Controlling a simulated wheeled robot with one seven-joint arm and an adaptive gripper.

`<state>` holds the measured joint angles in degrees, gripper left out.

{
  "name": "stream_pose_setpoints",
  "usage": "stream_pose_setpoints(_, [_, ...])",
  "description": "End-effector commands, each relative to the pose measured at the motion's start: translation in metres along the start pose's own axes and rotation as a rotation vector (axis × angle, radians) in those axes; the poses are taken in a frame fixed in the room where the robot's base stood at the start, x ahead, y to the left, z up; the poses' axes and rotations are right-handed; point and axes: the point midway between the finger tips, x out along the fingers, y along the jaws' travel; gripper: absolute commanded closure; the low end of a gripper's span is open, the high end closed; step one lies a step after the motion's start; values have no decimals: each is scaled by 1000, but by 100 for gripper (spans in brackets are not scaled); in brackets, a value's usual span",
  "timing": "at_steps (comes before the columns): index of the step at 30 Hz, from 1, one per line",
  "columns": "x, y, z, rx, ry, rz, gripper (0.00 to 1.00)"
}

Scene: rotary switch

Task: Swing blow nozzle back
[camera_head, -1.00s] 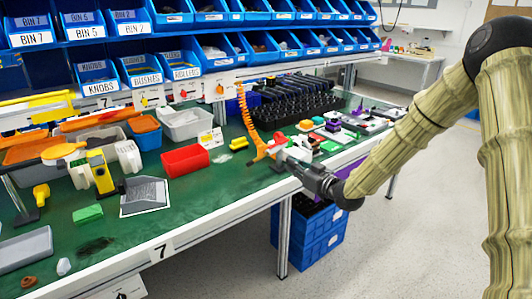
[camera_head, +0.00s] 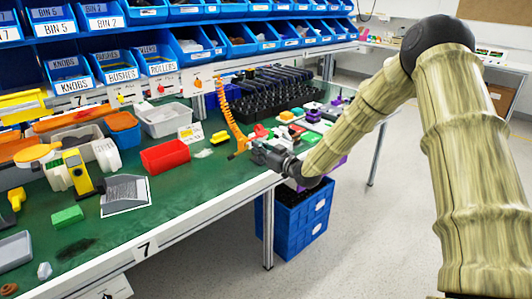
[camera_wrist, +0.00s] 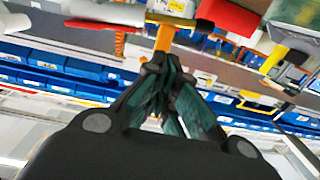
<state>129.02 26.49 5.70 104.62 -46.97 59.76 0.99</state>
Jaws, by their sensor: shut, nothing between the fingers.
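The blow nozzle (camera_head: 239,147) is orange and hangs at the lower end of an orange coiled hose (camera_head: 227,110), by the front part of the green bench. My gripper (camera_head: 255,149) reaches in from the right in the head view, close beside the nozzle and overlapping part of it. Its fingers are shut with nothing between them. In the wrist view the fingertips (camera_wrist: 158,66) are together, and an orange piece (camera_wrist: 165,38) shows just beyond them. I cannot tell whether the fingers touch the nozzle.
A red bin (camera_head: 165,155) stands left of the nozzle on the bench (camera_head: 185,193). A black rack (camera_head: 270,100) and several small coloured parts lie behind and right. Blue bins line the shelves above. A blue crate (camera_head: 297,222) stands under the bench. The floor at right is clear.

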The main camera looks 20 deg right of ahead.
Motion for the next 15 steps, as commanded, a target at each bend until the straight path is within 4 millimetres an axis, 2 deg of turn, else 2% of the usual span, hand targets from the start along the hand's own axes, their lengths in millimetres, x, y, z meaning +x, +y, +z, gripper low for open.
stream_pose_setpoints(3, [20, 0, 0, -1, -1, -1, 100])
stream_pose_setpoints(9, [46, 0, 0, 0, -1, 0, 100])
stream_pose_setpoints(15, [59, 0, 0, 0, 0, 0, 100])
